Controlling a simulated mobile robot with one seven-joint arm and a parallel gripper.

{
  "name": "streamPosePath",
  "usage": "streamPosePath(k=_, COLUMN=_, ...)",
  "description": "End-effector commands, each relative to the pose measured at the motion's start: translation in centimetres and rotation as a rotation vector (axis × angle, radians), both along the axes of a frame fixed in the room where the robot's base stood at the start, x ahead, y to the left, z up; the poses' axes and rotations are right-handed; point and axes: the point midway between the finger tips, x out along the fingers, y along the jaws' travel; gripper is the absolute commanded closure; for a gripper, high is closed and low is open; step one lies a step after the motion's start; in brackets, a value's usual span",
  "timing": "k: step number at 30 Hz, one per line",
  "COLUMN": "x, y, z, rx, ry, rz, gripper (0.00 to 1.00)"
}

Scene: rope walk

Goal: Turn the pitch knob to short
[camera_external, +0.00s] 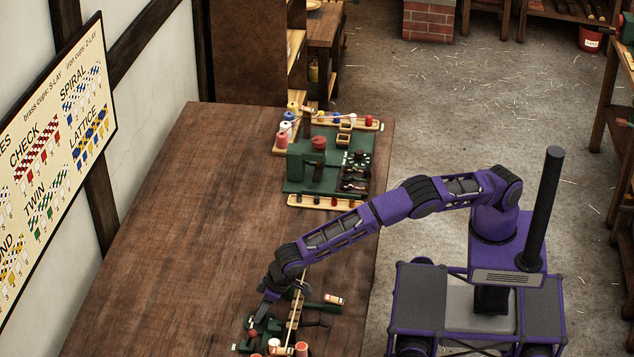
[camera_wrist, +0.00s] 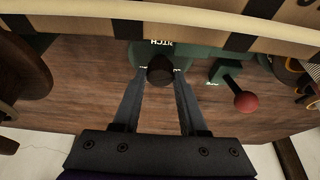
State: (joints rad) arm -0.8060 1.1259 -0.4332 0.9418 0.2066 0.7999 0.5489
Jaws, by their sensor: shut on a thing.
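The pitch knob (camera_wrist: 160,68) is a small dark round knob on a green housing (camera_wrist: 190,52) in the wrist view. White lettering, upside down and hard to read, sits beside it. Small white marks lie on either side of it, too small to read. My gripper (camera_wrist: 160,76) is shut on the knob, one finger on each side. In the outside view my gripper (camera_external: 265,309) reaches down to the green device at the table's near end; the knob itself cannot be made out there.
A lever with a red ball (camera_wrist: 245,101) stands right of the knob in the wrist view. A wooden bar with dark stripes (camera_wrist: 205,37) crosses above. Another green machine (camera_external: 305,174) with spools stands farther along the table (camera_external: 190,210). The table's left side is clear.

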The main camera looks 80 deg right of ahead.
Motion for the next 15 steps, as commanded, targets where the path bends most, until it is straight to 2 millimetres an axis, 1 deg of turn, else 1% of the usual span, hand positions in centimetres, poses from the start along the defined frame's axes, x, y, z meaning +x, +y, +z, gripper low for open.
streamPosePath(k=9, x=0.02, y=0.23, z=-0.06, rx=-0.001, ry=-0.001, rz=-0.236, gripper=1.00)
streamPosePath(k=15, x=0.06, y=0.23, z=-0.04, rx=0.001, ry=0.000, rz=-0.334, gripper=1.00)
